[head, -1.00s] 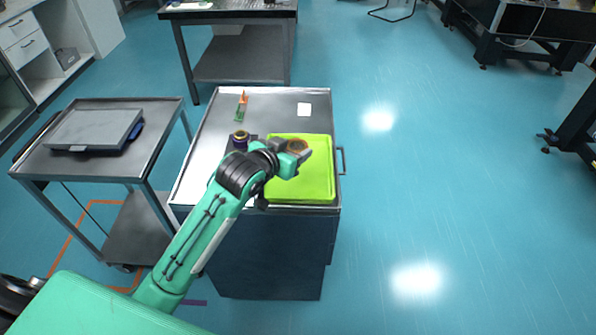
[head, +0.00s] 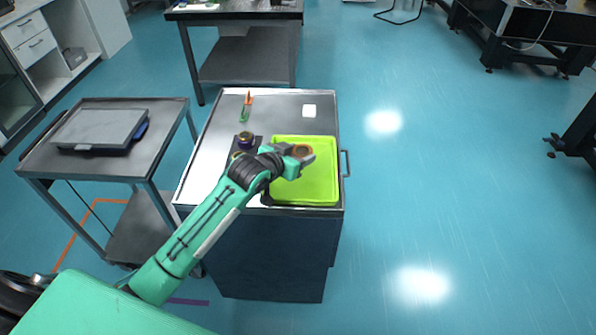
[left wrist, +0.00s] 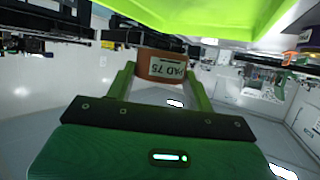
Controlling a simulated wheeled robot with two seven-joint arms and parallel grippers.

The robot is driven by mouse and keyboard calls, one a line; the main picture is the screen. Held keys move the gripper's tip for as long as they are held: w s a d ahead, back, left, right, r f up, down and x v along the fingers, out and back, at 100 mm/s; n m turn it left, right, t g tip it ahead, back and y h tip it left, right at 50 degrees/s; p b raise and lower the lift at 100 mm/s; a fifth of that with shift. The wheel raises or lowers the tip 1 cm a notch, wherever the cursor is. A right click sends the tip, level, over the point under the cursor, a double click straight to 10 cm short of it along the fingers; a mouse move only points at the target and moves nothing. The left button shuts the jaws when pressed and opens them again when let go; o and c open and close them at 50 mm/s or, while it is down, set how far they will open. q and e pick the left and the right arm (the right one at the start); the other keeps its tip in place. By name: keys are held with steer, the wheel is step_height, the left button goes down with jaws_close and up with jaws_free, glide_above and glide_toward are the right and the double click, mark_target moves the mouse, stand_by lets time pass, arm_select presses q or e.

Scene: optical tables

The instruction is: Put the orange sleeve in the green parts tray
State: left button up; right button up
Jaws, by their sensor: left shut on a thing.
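The orange sleeve (head: 302,150) is between the fingers of my left gripper (head: 303,154), over the far part of the green parts tray (head: 325,190). In the left wrist view the orange-brown sleeve (left wrist: 162,66) carries a white label and sits between the two green fingers (left wrist: 160,85). The tray (left wrist: 215,18) shows as a bright green band along the top of that view. The gap between sleeve and tray floor is hard to judge. My right gripper is not in view.
The tray lies on a grey metal cabinet top (head: 215,150). A dark round piece with a gold ring (head: 245,139) stands left of it. A cart (head: 165,135) stands to the left.

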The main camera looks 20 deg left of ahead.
mark_target(298, 182)
arm_select(q)
step_height(298, 182, down, 3)
steer(key=shift+f, duration=0.15)
step_height(298, 182, down, 4)
steer(key=shift+f+p, duration=0.1)
steer(key=shift+p, duration=0.2)
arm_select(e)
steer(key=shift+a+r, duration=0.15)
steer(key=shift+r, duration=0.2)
arm_select(q)
steer(key=o, duration=1.1)
steer(key=shift+f, duration=0.1)
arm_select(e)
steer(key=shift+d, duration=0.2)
